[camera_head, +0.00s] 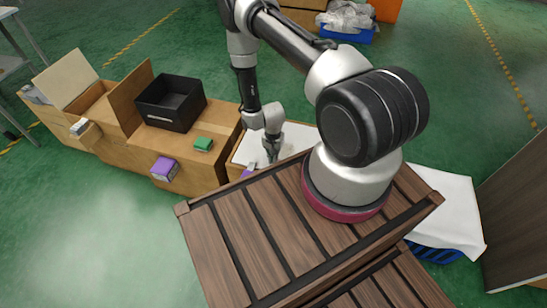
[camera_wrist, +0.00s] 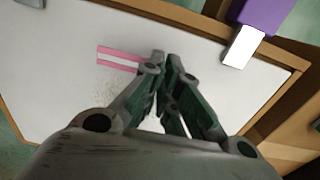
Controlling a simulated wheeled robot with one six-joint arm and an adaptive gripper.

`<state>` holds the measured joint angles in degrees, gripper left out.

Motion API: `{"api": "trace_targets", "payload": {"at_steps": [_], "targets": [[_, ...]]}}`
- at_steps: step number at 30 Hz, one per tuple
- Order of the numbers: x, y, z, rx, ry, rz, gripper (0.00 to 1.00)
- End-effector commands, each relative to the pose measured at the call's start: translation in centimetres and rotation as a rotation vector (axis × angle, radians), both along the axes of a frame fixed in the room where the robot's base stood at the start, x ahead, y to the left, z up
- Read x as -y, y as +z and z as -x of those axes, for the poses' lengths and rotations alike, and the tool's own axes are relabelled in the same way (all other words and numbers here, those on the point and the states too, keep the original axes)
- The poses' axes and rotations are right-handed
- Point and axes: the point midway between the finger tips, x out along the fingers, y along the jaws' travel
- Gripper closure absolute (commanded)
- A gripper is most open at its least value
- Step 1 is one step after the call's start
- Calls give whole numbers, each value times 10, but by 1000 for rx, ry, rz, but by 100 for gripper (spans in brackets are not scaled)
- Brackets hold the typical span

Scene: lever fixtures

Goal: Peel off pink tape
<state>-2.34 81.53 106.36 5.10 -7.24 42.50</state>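The pink tape (camera_wrist: 118,53) shows in the wrist view as two parallel pink strips with a pale band between them. It lies on a white board (camera_wrist: 60,70), left of my fingertips. My gripper (camera_wrist: 165,58) points down at the board, its fingertips close together with only a thin gap. The right ends of the strips run up to the left finger, which hides them. I cannot tell whether the fingers touch the tape; nothing clearly shows between them. In the head view my gripper (camera_head: 272,155) is over the white board (camera_head: 297,136), and I cannot make out the tape there.
A purple and white item (camera_wrist: 255,28) stands at the board's edge. In the head view a black bin (camera_head: 170,104), a green block (camera_head: 204,144) and a purple box (camera_head: 165,168) are on the wooden fixtures to the left. A slatted wooden surface (camera_head: 225,240) is in front.

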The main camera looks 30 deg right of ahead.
Motion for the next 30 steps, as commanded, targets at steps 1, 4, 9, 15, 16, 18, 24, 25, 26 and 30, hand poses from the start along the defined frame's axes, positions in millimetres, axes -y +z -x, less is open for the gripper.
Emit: {"api": "trace_targets", "payload": {"at_steps": [1, 4, 9, 15, 16, 18, 24, 25, 26, 30], "targets": [[0, 2, 0, 0, 0, 0, 100], [0, 7, 0, 0, 0, 0, 100], [0, 14, 0, 0, 0, 0, 100], [0, 23, 0, 0, 0, 0, 100], [0, 25, 0, 0, 0, 0, 100], [0, 28, 0, 0, 0, 0, 100], [0, 35, 0, 0, 0, 0, 100], [0, 36, 0, 0, 0, 0, 100], [0, 36, 0, 0, 0, 0, 100], [0, 36, 0, 0, 0, 0, 100]]}}
